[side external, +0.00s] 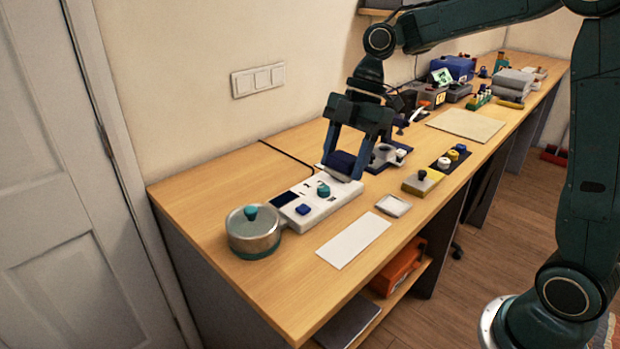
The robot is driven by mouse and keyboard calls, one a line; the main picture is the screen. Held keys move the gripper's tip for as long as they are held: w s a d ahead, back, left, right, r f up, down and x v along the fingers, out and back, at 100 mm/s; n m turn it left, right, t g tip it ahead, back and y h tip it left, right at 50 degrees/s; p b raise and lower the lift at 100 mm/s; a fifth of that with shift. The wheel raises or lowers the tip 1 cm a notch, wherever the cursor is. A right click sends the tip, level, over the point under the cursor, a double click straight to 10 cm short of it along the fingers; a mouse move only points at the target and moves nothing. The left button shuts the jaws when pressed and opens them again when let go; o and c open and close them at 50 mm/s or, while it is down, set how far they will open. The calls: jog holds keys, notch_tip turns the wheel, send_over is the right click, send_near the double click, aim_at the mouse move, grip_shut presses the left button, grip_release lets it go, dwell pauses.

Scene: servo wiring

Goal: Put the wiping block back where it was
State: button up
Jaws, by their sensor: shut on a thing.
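My gripper (346,164) points down over the back right end of a white device (322,206) with a dark screen and coloured knobs. Its jaws are shut on a dark blue block (342,161), which I take for the wiping block. The block sits low, close to the device's end. I cannot tell whether it touches the device or the table. The jaws partly hide the block.
A metal pot with a teal knob (253,233) stands at the device's front left end. A white sheet (354,240), a small pale tray (393,206) and a yellow block with a knob (422,182) lie to the right. Several items crowd the far table.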

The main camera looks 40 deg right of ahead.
jog(key=shift+d+r, duration=0.1)
jog(key=shift+d, duration=0.05)
send_over(334, 255)
jog(key=d, duration=0.2)
jog(key=f, duration=1.5)
jog(key=shift+a+f, duration=0.25)
jog(key=shift+f, duration=0.15)
jog(key=shift+f, duration=0.1)
jog(key=shift+f, duration=2)
jog(key=shift+f, duration=0.1)
jog(key=o, duration=0.9)
jog(key=shift+o, duration=0.4)
